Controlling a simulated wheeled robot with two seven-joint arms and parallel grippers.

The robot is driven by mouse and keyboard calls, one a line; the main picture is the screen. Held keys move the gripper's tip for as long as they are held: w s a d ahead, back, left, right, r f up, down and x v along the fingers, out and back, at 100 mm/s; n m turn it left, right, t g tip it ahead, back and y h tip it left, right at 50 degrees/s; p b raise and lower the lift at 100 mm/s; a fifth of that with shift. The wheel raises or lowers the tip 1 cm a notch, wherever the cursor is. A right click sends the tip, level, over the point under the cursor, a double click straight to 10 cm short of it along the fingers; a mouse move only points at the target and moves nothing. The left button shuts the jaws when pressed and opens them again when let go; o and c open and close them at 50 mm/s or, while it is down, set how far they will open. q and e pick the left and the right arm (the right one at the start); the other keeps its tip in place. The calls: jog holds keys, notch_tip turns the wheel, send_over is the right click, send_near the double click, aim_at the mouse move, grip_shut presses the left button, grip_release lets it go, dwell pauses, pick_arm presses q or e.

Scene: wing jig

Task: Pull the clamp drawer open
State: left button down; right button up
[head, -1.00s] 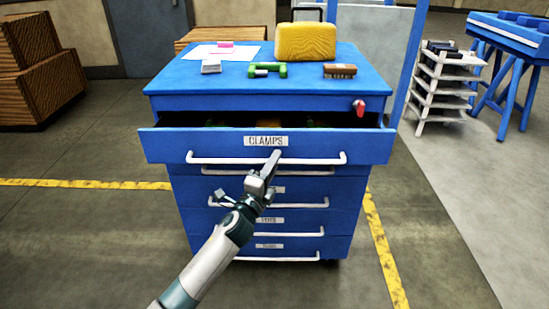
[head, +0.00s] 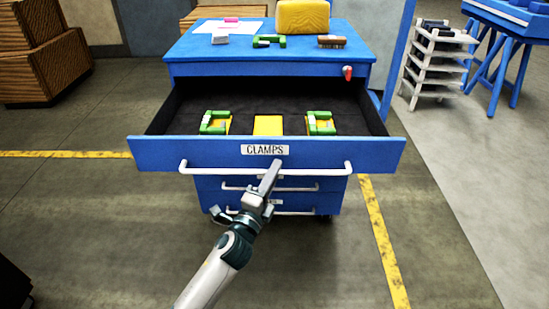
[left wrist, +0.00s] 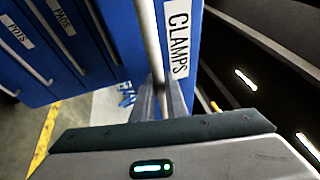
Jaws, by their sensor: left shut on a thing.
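The blue clamp drawer (head: 215,153), labelled CLAMPS, stands far out of the blue cabinet (head: 260,70). Its dark inside shows two green clamps (head: 213,122) (head: 320,123) on yellow pieces, with a bare yellow block (head: 268,125) between them. My left gripper (head: 272,170) is at the middle of the drawer's white handle (head: 315,172). In the left wrist view the handle bar (left wrist: 150,45) runs between the fingers (left wrist: 158,100), which are shut on it, beside the CLAMPS label (left wrist: 178,40). My right gripper is not in view.
On the cabinet top lie a green clamp (head: 268,41), a brown brush (head: 331,41) and a yellow case (head: 303,16). A red item (head: 348,72) is on the cabinet front. A white rack (head: 438,60) stands to the right. The floor around the cabinet is open.

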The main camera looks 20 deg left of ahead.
pick_arm(q)
jog(key=s, duration=0.2)
jog(key=s+d, duration=0.1)
jog(key=s, duration=0.2)
jog(key=shift+s+d, duration=0.3)
jog(key=shift+s, duration=0.05)
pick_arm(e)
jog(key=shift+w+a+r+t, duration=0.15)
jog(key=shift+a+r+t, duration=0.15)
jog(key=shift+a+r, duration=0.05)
pick_arm(q)
jog(key=c, duration=2)
grip_release()
jog(key=shift+c, duration=0.2)
jog(key=shift+s, duration=0.1)
